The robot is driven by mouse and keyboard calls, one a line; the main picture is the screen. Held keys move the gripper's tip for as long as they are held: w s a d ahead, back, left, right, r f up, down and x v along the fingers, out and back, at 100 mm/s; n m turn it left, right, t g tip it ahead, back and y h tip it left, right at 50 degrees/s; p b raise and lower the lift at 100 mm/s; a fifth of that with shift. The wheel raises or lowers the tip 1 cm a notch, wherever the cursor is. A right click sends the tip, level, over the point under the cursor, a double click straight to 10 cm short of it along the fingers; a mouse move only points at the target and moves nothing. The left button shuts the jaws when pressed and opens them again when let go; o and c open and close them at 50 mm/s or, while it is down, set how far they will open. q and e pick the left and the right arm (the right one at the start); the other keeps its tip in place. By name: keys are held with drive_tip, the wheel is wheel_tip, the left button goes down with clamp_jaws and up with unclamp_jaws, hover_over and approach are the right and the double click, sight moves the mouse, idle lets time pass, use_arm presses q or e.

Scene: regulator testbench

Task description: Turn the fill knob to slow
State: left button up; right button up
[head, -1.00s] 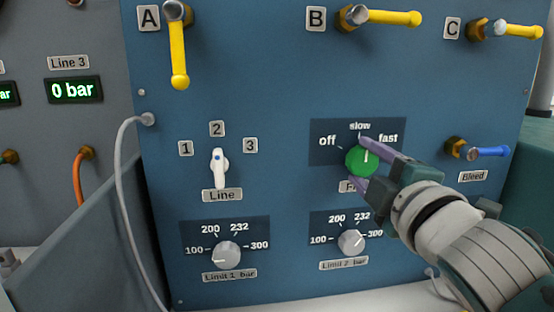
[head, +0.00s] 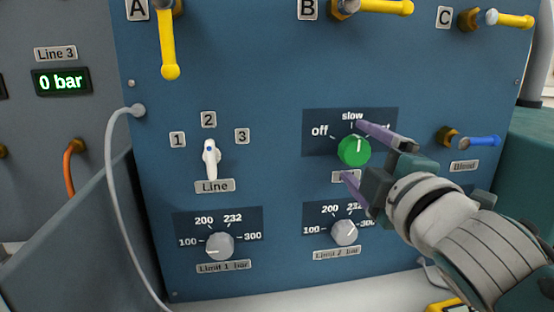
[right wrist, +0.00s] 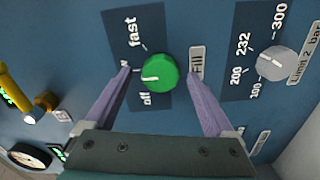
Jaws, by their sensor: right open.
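The green fill knob (head: 354,151) is on the blue panel, below the labels off, slow and fast. My right gripper (head: 354,149) is open. Its purple fingers stand above and below the knob in the head view, with gaps beside it. In the right wrist view the open gripper (right wrist: 159,74) has the knob between its fingertips. My left gripper is out of view.
The Limit 2 knob (head: 344,232) is just below the fill knob. The blue Bleed lever (head: 479,141) is to the right. The white Line selector (head: 211,158) and Limit 1 knob (head: 220,245) are left. Yellow levers (head: 169,45) line the top.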

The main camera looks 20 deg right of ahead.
drive_tip(key=v, duration=0.9)
drive_tip(key=shift+s+b, duration=0.15)
drive_tip(key=shift+b, duration=0.15)
drive_tip(key=shift+a, duration=0.1)
